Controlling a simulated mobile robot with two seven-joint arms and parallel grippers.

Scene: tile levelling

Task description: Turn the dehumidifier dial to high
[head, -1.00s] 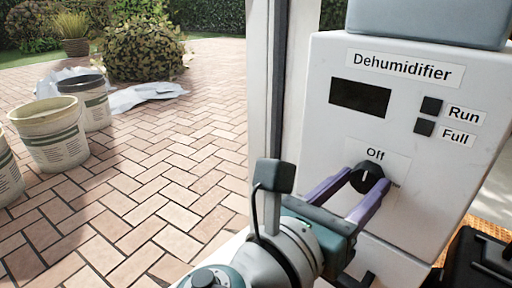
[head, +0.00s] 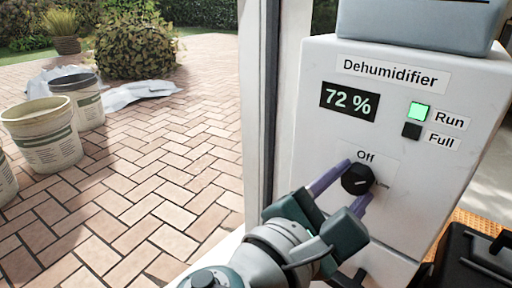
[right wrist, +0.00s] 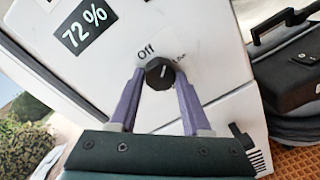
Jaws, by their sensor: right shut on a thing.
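The white dehumidifier (head: 420,190) stands at the right in the head view. Its round black dial (head: 358,180) sits below the "Off" label, and it also shows in the right wrist view (right wrist: 160,73). The dial's pale pointer is turned away from "Off", towards the right, where a small label is partly hidden. My right gripper (head: 356,182) has its purple fingers on either side of the dial and is shut on it. The display (head: 349,101) reads 72 % and the Run light (head: 420,112) glows green. The Full light (head: 411,131) is dark. My left gripper is not in view.
A grey container (head: 420,22) tops the dehumidifier. A black case (head: 465,262) stands at lower right on an orange mat. A pale post (head: 262,120) rises left of the dehumidifier. Buckets (head: 40,135) stand on the brick paving farther left.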

